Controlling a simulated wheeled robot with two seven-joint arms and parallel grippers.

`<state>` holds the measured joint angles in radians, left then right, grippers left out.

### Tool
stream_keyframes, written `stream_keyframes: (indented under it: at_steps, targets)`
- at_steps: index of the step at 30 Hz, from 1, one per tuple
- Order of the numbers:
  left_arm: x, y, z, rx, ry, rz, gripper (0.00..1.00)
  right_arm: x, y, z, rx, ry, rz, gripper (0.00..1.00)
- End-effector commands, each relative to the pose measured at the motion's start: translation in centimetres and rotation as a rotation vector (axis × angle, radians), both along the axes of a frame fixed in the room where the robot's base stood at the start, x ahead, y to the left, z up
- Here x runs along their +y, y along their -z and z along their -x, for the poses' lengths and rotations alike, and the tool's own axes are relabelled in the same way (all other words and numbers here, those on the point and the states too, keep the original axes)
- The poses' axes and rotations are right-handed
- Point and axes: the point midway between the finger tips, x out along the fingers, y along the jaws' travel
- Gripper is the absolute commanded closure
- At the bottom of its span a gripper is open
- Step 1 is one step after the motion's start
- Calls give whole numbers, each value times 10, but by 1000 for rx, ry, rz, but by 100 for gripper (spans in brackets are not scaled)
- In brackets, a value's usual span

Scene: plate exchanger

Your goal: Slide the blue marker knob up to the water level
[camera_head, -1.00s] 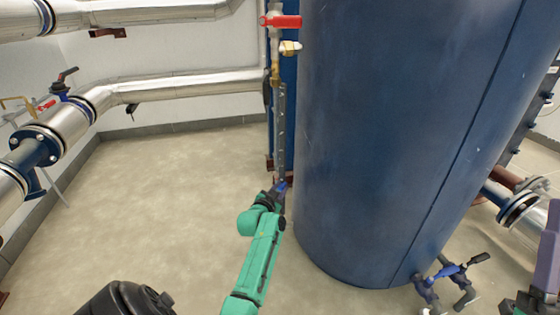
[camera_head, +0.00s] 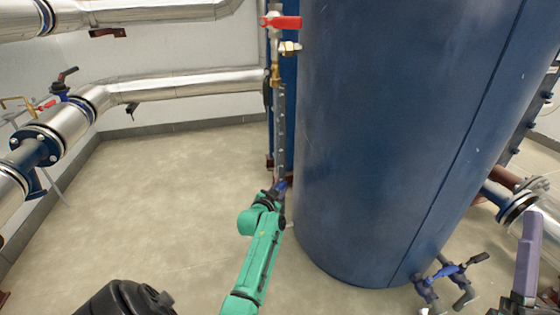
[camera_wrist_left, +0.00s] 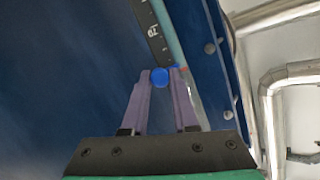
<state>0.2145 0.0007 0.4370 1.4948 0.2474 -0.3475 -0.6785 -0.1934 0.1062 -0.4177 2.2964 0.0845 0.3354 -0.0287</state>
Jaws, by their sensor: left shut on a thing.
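The blue marker knob (camera_wrist_left: 160,77) sits between the fingertips of my left gripper (camera_wrist_left: 161,82) in the left wrist view, beside the dark scale strip (camera_wrist_left: 150,32). My left gripper (camera_head: 279,190) is shut on the knob. In the head view it is at the lower end of the upright level gauge (camera_head: 281,130), left of the big blue tank. The knob is too small to tell from the gripper there. The water level cannot be made out. Part of my right gripper (camera_head: 527,265) shows at the right edge; its fingertips are not clear.
The large blue tank (camera_head: 400,130) stands right beside the gauge. A red-handled valve (camera_head: 281,22) and a brass fitting (camera_head: 290,48) are at the gauge's top. Blue-handled valves (camera_head: 445,272) stand low at right. The floor (camera_head: 160,200) at left is clear.

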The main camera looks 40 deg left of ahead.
Motion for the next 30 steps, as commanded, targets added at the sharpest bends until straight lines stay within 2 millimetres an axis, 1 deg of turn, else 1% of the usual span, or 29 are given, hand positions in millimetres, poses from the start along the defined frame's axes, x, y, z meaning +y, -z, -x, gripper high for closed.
stream_keyframes:
  at_steps: [16, 17, 18, 19, 30]
  targets:
    - [0, -3, 0, -2, 1, 0, 100, 3, 17, -6, 59, -6, 11, 50]
    - [0, -3, 0, -2, 1, 0, 65, 3, 18, -6, 59, -6, 11, 50]
    - [0, -2, 0, -1, 0, 0, 50, 3, 18, -6, 59, -6, 11, 50]
    - [0, -2, 0, -1, 0, 0, 38, 3, 17, -6, 59, -6, 11, 50]
    - [0, -2, 0, 0, 0, 0, 38, 3, 20, -7, 66, -7, 12, 50]
